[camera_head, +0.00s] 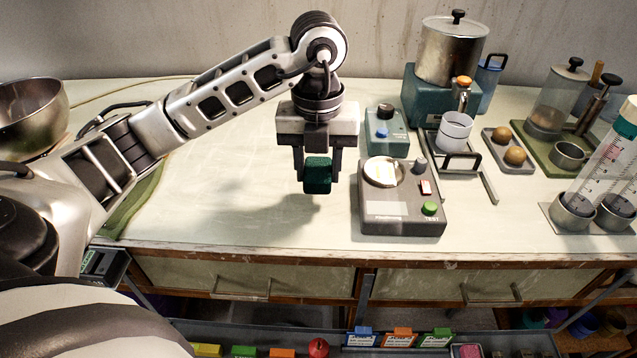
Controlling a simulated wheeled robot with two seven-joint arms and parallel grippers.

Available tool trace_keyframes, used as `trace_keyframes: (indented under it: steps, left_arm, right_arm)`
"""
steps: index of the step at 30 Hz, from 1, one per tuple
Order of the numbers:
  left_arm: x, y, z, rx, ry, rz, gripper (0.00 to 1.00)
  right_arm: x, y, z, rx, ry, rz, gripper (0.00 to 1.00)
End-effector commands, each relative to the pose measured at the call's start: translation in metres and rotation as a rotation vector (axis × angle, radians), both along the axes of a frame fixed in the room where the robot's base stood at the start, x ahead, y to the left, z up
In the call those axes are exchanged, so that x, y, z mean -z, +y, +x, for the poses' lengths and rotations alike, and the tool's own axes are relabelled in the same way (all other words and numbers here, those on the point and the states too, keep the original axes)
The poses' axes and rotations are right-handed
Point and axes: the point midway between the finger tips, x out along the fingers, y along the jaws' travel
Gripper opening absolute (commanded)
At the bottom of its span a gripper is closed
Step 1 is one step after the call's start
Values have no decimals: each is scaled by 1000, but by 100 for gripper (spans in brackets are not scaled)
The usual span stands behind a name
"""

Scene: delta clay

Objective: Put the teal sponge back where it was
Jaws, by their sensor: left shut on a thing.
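The teal sponge (317,174) is a small dark green-teal block between the fingers of my left gripper (318,180). The gripper points down and is shut on it. It holds the sponge above the pale bench top (235,205), left of the grey tester box with a round pan. A shadow lies on the bench to the left, below the arm. My right gripper is not in view.
The tester box (400,212) stands close right of my left gripper, with a small teal device (386,128) behind it. A metal pot (451,50), a tray with two brown balls (508,150) and tubes (606,150) stand further right. A steel bowl (30,115) sits far left. The bench's middle left is clear.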

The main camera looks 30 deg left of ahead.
Motion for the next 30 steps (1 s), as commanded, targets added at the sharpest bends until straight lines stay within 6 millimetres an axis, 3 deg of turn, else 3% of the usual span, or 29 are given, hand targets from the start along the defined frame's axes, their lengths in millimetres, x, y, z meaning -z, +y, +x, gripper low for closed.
trace_keyframes:
  steps: [12, 24, 25, 27, 30]
  left_arm:
    - [41, 6, 9, 0, 0, 0, 18]
    - [48, 6, 9, 0, -2, 0, 18]
    - [47, 6, 10, 0, -2, 0, 45]
    - [46, 6, 9, 0, -2, 0, 61]
    - [46, 6, 9, 0, -1, 0, 61]
  right_arm:
    - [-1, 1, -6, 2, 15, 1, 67]
    - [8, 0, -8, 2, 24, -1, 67]
    - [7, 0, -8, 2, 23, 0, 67]
    - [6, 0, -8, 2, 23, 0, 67]
    - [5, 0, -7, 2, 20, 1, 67]
